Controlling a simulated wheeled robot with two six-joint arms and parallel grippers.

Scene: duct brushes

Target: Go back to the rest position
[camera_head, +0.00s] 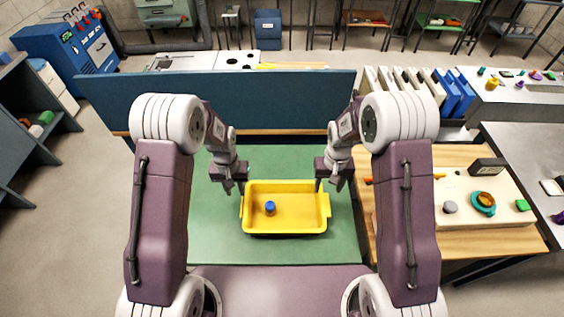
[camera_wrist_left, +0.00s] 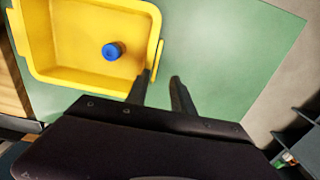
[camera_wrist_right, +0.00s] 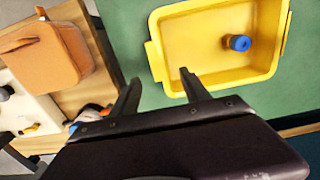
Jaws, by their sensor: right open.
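A yellow tray (camera_head: 285,188) with side handles lies on the green table mat (camera_head: 345,225) in front of me. A small blue cylindrical piece (camera_head: 270,207) lies in its left part; it also shows in the left wrist view (camera_wrist_left: 112,51) and the right wrist view (camera_wrist_right: 237,42). My left gripper (camera_head: 235,187) is at the tray's left end. In the left wrist view its fingers (camera_wrist_left: 160,78) are apart and empty, close to a tray handle. My right gripper (camera_head: 331,184) is at the tray's right end. Its fingers (camera_wrist_right: 160,77) are spread and empty beside the handle.
A wooden table with a pale board (camera_head: 470,200) and small parts stands at the right. A dark blue panel (camera_head: 270,98) runs behind the green surface. An orange-brown container (camera_wrist_right: 45,55) shows in the right wrist view. Green mat is clear around the tray.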

